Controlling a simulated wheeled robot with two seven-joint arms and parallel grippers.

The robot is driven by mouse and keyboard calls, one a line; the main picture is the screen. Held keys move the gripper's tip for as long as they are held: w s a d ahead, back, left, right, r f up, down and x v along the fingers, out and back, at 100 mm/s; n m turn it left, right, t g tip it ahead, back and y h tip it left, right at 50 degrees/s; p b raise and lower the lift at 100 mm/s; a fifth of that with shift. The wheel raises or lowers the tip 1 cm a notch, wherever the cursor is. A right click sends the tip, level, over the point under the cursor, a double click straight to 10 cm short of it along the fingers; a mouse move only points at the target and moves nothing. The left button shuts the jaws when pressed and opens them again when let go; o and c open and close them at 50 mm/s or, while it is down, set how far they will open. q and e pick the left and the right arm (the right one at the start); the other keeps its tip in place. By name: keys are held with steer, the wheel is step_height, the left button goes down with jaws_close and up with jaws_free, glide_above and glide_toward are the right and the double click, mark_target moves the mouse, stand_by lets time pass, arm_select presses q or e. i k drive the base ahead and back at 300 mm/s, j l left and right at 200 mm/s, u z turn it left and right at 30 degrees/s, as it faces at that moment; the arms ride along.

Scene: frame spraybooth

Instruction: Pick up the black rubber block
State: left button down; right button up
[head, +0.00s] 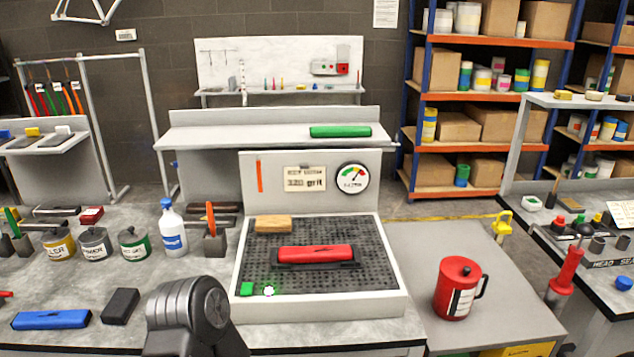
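A black block (120,306), which looks like the rubber block, lies flat on the grey bench at the lower left in the head view. It sits just right of a blue block (51,320), with a small gap between them. A dark grey rounded link of my own arm rises from the bottom edge, a little right of the black block and apart from it in the picture. No fingers of either gripper show, so I cannot see whether they are open or shut.
A perforated tray (300,307) right of my arm holds a red block (315,254) on a dark holder and a tan block (273,223). Several labelled tins and a white bottle (173,232) stand behind the black block. A red can (457,288) stands at right.

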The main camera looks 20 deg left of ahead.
mark_target(119, 309)
steer(key=u, duration=1.8)
